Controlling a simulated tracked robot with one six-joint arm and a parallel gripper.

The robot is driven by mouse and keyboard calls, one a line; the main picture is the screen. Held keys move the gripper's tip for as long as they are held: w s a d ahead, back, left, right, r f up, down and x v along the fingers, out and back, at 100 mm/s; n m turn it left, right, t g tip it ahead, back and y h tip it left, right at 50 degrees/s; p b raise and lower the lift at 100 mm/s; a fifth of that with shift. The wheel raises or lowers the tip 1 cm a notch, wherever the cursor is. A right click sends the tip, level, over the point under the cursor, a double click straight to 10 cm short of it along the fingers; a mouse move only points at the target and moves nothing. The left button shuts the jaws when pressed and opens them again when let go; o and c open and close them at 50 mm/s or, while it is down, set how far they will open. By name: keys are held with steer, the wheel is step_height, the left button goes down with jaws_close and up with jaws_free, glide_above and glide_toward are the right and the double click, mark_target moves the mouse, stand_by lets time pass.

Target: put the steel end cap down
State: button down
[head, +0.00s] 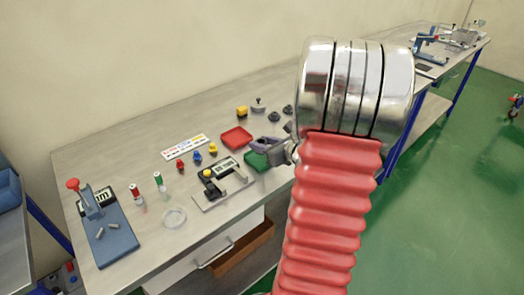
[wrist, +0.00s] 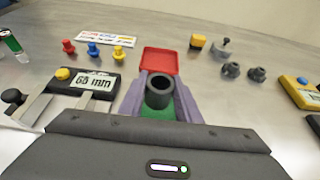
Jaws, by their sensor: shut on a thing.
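My gripper (wrist: 160,92) is shut on the steel end cap (wrist: 159,97), a dark grey, hollow round part with its open mouth showing between the two purple-grey fingers. In the head view my gripper (head: 264,143) is over the bench beside a green tray (head: 256,161); the cap cannot be made out clearly there. In the wrist view the green tray (wrist: 150,114) shows below and around the cap, mostly hidden by the fingers. I cannot tell how high the cap is above it.
A red tray (head: 237,137) lies just beyond. A gauge reading 68 mm (wrist: 95,84) stands left of my gripper. Two dark knob-like parts (wrist: 231,70) (wrist: 257,74) and a yellow block (wrist: 198,41) are to the right. Coloured pegs (wrist: 93,49) stand before a label strip.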

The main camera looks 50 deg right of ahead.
steer(key=shift+f, duration=1.55)
steer(key=shift+f, duration=0.1)
steer(key=c, duration=1.3)
jaws_free()
steer(key=shift+s+r, duration=0.25)
steer(key=shift+s, duration=0.15)
steer(key=v, duration=1.1)
steer(key=shift+s+a, duration=0.1)
